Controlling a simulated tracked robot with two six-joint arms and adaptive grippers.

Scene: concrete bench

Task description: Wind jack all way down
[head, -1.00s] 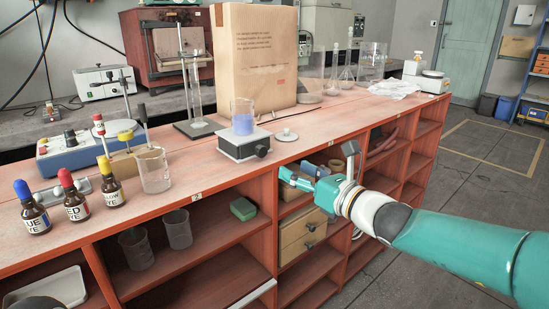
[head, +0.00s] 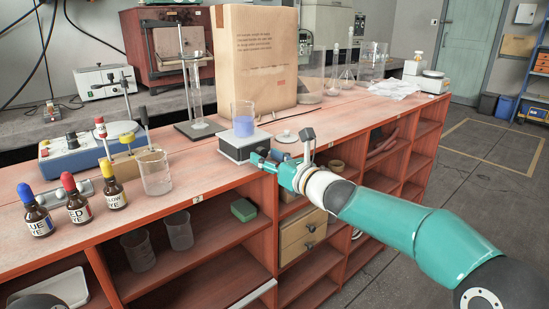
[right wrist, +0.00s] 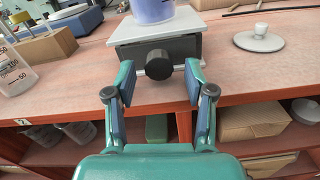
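The jack (head: 242,149) stands near the bench's front edge, a dark body under a pale top plate. A beaker of blue-violet liquid (head: 243,124) stands on it and also shows in the right wrist view (right wrist: 152,10). The jack's round black knob (right wrist: 158,65) faces the bench's front. My right gripper (head: 267,161) is at the front of the jack. In the right wrist view my right gripper (right wrist: 159,80) is open, one finger on each side of the knob with gaps between. The jack's side mechanism is hidden. My left gripper is not in view.
A beaker (head: 155,173) and dye bottles (head: 77,202) stand to the left. A paper bag (head: 258,60) and a stand (head: 197,125) are behind. Open shelves lie below the bench edge.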

